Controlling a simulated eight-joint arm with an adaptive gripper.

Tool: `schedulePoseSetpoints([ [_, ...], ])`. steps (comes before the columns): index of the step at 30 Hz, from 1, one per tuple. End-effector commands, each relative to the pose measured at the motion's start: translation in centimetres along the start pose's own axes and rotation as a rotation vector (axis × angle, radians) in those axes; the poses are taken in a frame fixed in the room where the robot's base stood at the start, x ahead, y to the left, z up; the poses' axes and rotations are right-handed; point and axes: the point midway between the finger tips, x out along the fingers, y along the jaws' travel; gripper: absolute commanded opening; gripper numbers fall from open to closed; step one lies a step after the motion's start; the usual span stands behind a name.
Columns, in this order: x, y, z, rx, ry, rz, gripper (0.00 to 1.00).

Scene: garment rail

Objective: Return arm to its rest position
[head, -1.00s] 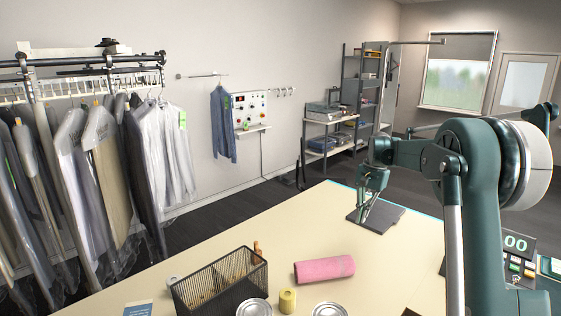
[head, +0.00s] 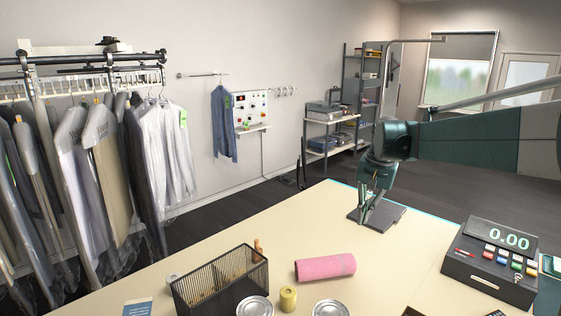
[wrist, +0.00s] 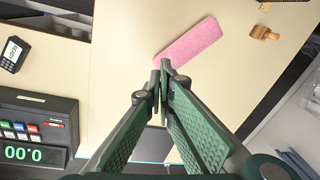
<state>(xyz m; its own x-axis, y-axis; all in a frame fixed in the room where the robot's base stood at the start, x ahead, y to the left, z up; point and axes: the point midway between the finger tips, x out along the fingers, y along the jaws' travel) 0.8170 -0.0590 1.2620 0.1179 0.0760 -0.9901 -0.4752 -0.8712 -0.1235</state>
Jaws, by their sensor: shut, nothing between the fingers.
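My gripper (head: 366,212) hangs at the far edge of the cream table, pointing down in front of a dark grey plate (head: 390,218). Its fingers also show in the wrist view (wrist: 160,72), close together and shut with nothing between them. My arm reaches in from the right side of the head view. A pink roll (head: 325,267) lies on the table, apart from the gripper; in the wrist view the roll (wrist: 190,42) lies just beyond the fingertips.
On the table (head: 260,228) stand a black mesh basket (head: 220,285), tins (head: 254,307), a yellow spool (head: 288,298) and a cash register (head: 492,262). A garment rail (head: 80,62) with bagged clothes stands left.

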Motion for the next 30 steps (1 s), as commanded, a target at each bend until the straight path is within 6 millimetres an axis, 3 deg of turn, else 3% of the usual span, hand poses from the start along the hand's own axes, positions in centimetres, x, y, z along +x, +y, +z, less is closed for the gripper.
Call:
schedulePoseSetpoints([
  [15, -2.3, 2.3, 8.8, -0.113, 0.109, -0.023, 0.00],
  [30, -2.6, 5.2, 17.2, -0.222, 0.217, -0.040, 0.00],
])
